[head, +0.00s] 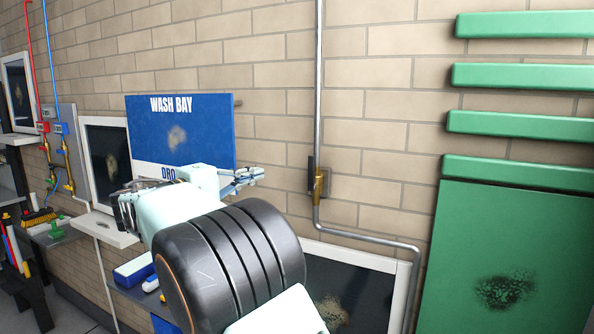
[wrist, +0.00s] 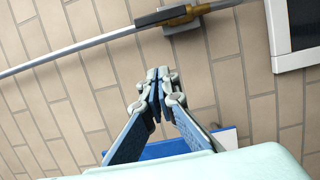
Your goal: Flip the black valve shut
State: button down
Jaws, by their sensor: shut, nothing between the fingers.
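The valve has a brass body (head: 320,183) on a thin grey vertical pipe (head: 318,80) against the brick wall. Its black handle (head: 311,174) lies roughly along the pipe.
A blue wash bay sign (head: 205,125) is on the wall behind my gripper. Green slats and a green panel (head: 510,250) stand at the right. A white-framed dark panel (head: 350,285) is below the valve. Red and blue pipes with other valves (head: 55,130) are far left.

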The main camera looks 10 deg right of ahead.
aim_at(312, 174)
jog(key=w+d+p, duration=0.2)
jog(key=w+d, duration=0.2)
jog(key=d, duration=0.7)
dwell(0.3)
